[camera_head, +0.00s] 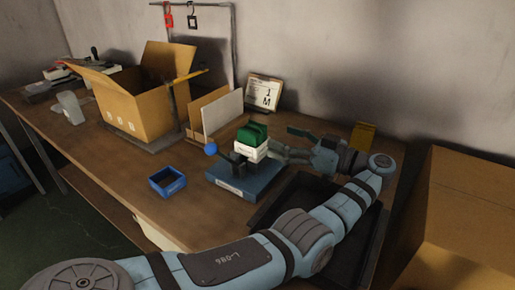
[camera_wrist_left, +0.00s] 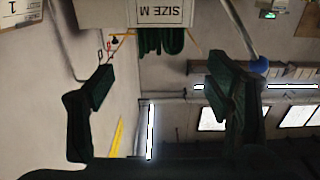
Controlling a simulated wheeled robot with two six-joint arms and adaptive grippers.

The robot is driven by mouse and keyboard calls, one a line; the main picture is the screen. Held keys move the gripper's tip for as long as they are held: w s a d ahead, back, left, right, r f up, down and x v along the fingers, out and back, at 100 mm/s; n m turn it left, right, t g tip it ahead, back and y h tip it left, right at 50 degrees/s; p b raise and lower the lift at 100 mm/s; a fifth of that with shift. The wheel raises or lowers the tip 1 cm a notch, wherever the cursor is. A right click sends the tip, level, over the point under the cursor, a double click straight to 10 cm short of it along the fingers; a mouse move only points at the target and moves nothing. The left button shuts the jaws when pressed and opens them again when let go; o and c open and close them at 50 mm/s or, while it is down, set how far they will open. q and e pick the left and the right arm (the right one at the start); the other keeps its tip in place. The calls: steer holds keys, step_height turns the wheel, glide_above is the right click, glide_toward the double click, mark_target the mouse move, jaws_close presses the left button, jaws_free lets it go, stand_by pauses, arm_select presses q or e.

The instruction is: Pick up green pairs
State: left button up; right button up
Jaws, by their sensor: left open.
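A green pair (camera_head: 252,132) sits on top of a white band or block (camera_head: 250,153) above a blue base (camera_head: 238,187) on the bench. In the left wrist view, which looks upside down, the green pair (camera_wrist_left: 160,42) hangs below a white label (camera_wrist_left: 150,12) reading SIZE M. My left gripper (camera_head: 286,143) is open and empty, just right of the white band, with its fingers pointing towards it. In the left wrist view its fingers (camera_wrist_left: 161,76) are wide apart, with the green pair showing in the gap beyond them. My right gripper is not in view.
An open cardboard box (camera_head: 140,115) stands at the back left. A small blue bin (camera_head: 167,182) and a blue ball (camera_head: 210,148) are left of the base. A dark tray (camera_head: 267,213) lies under my left arm. A large carton (camera_head: 465,215) is at the right.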

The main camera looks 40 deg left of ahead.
mark_target(243, 125)
arm_select(q)
steer(key=a, duration=0.4)
steer(key=s+a+p, duration=0.1)
steer(key=a, duration=0.8)
steer(key=shift+s+a+r+p, duration=0.15)
steer(key=shift+s+a+p, duration=0.15)
steer(key=shift+s+p, duration=0.1)
steer(key=shift+w+d, duration=0.1)
steer(key=c, duration=1.7)
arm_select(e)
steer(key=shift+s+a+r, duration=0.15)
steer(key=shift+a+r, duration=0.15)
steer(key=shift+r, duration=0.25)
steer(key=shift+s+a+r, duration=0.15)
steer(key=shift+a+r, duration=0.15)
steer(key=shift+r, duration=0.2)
